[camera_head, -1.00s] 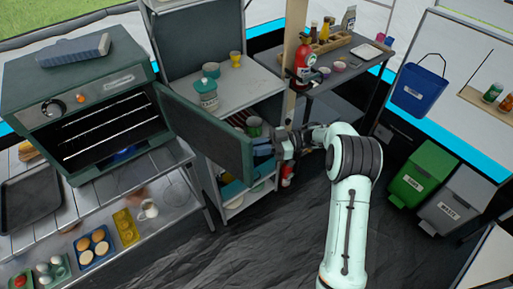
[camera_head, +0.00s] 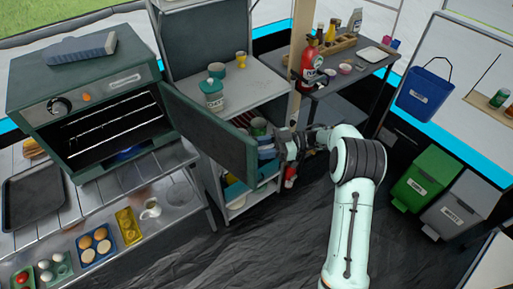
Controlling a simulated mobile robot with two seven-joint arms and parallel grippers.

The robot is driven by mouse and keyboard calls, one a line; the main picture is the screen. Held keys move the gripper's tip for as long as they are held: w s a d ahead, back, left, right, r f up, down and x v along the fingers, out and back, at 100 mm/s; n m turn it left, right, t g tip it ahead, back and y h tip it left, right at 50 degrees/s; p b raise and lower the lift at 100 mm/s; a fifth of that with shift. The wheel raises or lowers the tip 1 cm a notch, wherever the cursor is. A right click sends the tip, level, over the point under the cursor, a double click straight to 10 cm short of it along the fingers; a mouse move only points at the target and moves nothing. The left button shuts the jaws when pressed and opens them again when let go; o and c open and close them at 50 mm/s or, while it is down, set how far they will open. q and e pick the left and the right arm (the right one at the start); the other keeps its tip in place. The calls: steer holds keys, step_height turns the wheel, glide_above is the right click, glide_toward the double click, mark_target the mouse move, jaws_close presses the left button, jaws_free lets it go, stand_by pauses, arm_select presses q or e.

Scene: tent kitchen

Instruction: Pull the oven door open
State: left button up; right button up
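The green oven (camera_head: 85,100) stands on the metal counter at the left, and its dark inside with wire racks shows. Its door (camera_head: 208,130) is hinged at the oven's right side and stands wide open, swung out to the right. My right gripper (camera_head: 284,148) is at the door's free edge, at the end of my pale green arm. The handle and the fingertips are largely hidden there, so I cannot tell whether the gripper holds the door. My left gripper is not in view.
A shelf unit (camera_head: 245,85) with a canister and cups stands behind the door. A red extinguisher (camera_head: 307,62) hangs on a wooden post beside it. A tray (camera_head: 32,195) and food containers lie on the counter. Green and grey bins stand right; dark floor is clear in front.

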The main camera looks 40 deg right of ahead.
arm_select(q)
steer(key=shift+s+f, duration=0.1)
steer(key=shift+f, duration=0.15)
arm_select(e)
steer(key=v, duration=1.3)
steer(key=shift+a, duration=0.1)
